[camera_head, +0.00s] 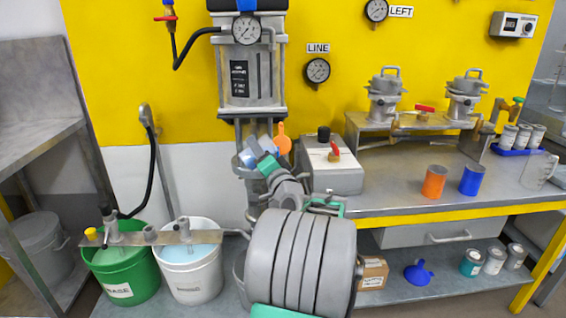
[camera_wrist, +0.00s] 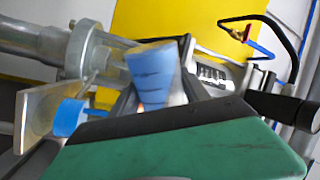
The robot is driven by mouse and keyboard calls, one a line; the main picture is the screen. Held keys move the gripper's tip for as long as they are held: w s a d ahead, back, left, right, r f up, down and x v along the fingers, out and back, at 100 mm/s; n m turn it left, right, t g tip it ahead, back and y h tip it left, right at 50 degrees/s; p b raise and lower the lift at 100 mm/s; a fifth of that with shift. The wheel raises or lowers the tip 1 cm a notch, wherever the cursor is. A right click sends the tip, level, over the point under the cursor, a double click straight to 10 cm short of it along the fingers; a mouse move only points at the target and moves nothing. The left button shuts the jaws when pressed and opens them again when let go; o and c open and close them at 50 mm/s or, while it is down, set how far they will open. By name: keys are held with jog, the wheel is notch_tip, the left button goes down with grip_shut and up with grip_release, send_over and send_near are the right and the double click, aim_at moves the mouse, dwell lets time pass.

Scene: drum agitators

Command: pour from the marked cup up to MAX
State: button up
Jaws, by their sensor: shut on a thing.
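My gripper (camera_wrist: 150,95) is shut on a small blue cup (camera_wrist: 152,72), which is tilted and blurred in the wrist view. In the head view my gripper (camera_head: 264,160) is at the lower end of the grey air unit (camera_head: 250,65), partly covered by my own arm. A pale blue and white patch (camera_head: 248,158) shows beside it; I cannot tell whether this is the cup or part of the unit. In the wrist view a clear fitting (camera_wrist: 95,55) lies left of the cup. No MAX line, liquid level or cup marking can be read.
An orange can (camera_head: 434,182) and a blue can (camera_head: 471,180) stand on the bench (camera_head: 400,198). A grey box with a red handle (camera_head: 330,168) stands right of my gripper. A green bucket (camera_head: 121,272) and a white bucket (camera_head: 190,272) stand at lower left.

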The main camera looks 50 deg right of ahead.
jog(key=shift+f+m+p, duration=0.25)
jog(key=shift+m+p, duration=0.65)
dwell(1.9)
